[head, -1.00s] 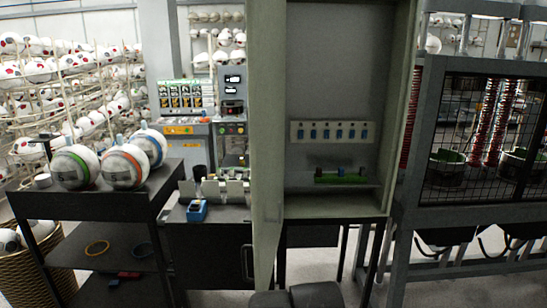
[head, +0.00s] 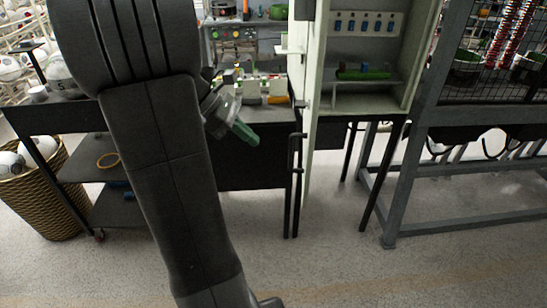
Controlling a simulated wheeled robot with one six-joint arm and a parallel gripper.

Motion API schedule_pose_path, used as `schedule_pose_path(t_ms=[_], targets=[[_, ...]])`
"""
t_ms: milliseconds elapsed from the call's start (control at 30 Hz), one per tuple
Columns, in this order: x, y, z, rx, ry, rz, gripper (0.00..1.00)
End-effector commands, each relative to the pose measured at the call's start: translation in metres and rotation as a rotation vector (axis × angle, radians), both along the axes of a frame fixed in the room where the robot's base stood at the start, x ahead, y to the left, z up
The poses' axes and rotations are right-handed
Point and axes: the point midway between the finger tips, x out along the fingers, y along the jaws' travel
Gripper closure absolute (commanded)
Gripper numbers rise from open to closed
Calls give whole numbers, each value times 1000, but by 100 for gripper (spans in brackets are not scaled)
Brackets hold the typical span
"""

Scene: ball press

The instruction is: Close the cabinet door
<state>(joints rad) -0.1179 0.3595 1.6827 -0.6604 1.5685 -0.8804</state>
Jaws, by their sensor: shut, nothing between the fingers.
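The cabinet (head: 408,60) stands at the upper right of centre in the head view, its inside exposed. Its pale green door (head: 312,110) is open, swung out toward me at the cabinet's left side and seen nearly edge-on. Dark fittings show along the door's left edge. My gripper (head: 242,133), with greenish fingertips, is left of the door, apart from it in the picture. Its fingers are shut and empty. My arm hides part of the scene to the left.
Inside the cabinet are a row of blue switches (head: 365,24) and a green item (head: 362,73) on a shelf. A dark workbench (head: 250,160) stands behind my gripper. A metal frame (head: 400,190) stands at right. The floor in front (head: 400,270) is clear.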

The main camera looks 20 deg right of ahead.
Motion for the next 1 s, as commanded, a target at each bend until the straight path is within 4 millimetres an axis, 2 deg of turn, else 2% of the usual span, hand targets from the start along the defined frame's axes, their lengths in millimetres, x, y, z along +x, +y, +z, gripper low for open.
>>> schedule_pose_path(t_ms=[167,500,700,1000], targets=[[-9,-18,-18,1,3,-5,100],[-31,-66,-69,2,3,-6,100],[-40,-88,-66,3,-1,-6,100],[-44,-98,-67,3,-2,-2,100]])
